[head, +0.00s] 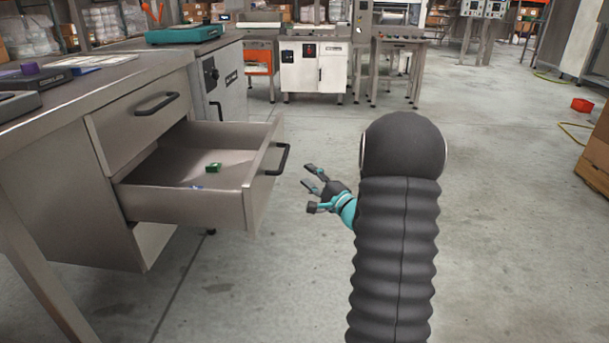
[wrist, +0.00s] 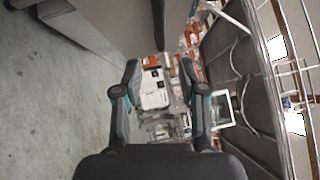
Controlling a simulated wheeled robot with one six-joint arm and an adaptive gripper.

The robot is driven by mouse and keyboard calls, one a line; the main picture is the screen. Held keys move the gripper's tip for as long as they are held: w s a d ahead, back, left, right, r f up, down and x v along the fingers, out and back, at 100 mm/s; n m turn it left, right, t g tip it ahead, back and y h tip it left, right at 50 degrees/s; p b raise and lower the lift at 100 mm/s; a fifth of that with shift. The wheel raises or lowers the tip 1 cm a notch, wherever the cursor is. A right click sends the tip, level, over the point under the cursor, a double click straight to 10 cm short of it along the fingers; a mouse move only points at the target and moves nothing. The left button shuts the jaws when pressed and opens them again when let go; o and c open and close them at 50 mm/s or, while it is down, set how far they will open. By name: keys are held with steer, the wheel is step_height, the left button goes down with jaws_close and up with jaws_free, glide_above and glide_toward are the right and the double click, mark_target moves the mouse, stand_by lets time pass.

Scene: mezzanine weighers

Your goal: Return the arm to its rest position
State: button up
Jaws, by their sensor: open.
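My gripper (head: 311,188) is open and empty, held in the air just right of the open drawer's front in the head view. Its two fingers stand apart in the wrist view (wrist: 163,88), with nothing between them. My dark ribbed arm rises at the right of the gripper in the head view. The lower drawer (head: 180,202) of the grey workbench is pulled out. A small green block (head: 213,168) lies inside it, with a small blue item (head: 197,187) near it. The drawer's black handle (head: 284,160) is close to my fingertips, apart from them.
The workbench (head: 100,92) fills the left, with a teal scale (head: 184,34) on its far end and a purple item (head: 29,68) nearer. White cabinets (head: 313,68) stand at the back. A cardboard box (head: 597,150) is at the right edge.

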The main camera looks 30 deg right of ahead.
steer(key=s+d+f+n+g+h, duration=0.2)
steer(key=d+f+g+h, duration=0.1)
steer(key=f, duration=0.3)
steer(key=s+d+f+n+g+h, duration=0.1)
steer(key=d+f+n+g+h, duration=0.1)
steer(key=d+f+g+h, duration=0.3)
steer(key=s+a+f+n+g, duration=0.1)
steer(key=s+a+n+g, duration=0.25)
steer(key=s, duration=0.55)
steer(key=s+a+r+n+g+y+p, duration=0.1)
steer(key=s+a+r+n, duration=0.4)
steer(key=s+a+r, duration=0.6)
steer(key=s+a+r+n+g+y+p, duration=0.1)
steer(key=s+a+r+n+y+p, duration=0.2)
steer(key=s+a+r, duration=0.8)
steer(key=s+a+n+p, duration=0.1)
steer(key=a+n+p, duration=0.1)
steer(key=a, duration=0.5)
steer(key=shift+s+r, duration=0.15)
steer(key=shift+r, duration=0.1)
